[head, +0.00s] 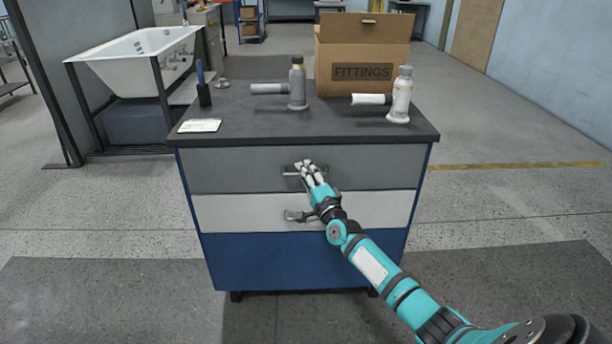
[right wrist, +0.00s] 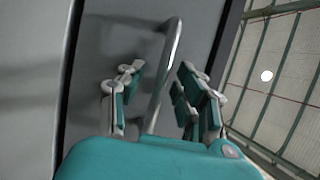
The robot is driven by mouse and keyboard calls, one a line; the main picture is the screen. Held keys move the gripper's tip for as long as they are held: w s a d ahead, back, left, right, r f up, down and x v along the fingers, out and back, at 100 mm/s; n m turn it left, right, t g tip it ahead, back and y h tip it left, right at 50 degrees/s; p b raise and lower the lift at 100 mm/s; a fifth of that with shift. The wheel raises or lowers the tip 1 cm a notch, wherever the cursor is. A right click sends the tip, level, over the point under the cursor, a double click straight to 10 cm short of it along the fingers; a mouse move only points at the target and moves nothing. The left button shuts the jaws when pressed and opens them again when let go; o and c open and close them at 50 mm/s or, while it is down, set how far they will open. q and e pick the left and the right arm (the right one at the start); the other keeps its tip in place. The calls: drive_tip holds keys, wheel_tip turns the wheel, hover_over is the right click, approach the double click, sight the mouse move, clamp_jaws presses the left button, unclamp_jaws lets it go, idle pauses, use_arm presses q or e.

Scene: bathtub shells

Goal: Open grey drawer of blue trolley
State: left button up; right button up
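The blue trolley (head: 300,262) stands in front of me with a dark top. Its upper drawer is the grey drawer (head: 235,172), its front flush with the trolley, so it looks closed. Its metal bar handle (head: 289,173) is partly covered by my right gripper (head: 307,168) in the head view. In the right wrist view the handle (right wrist: 166,75) stands between the spread fingers of my right gripper (right wrist: 157,88), with gaps on both sides. The gripper is open around the handle. My left gripper is in neither view.
Below is a white drawer (head: 240,212) with its own handle (head: 298,216). On top stand a FITTINGS box (head: 362,55), a grey bottle (head: 297,85), a white bottle (head: 401,97) and a brush (head: 203,90). A bathtub (head: 135,62) stands behind left. Floor at right is clear.

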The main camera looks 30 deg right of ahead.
drive_tip(key=shift+c, duration=0.2)
clamp_jaws()
drive_tip(key=shift+s+f, duration=0.1)
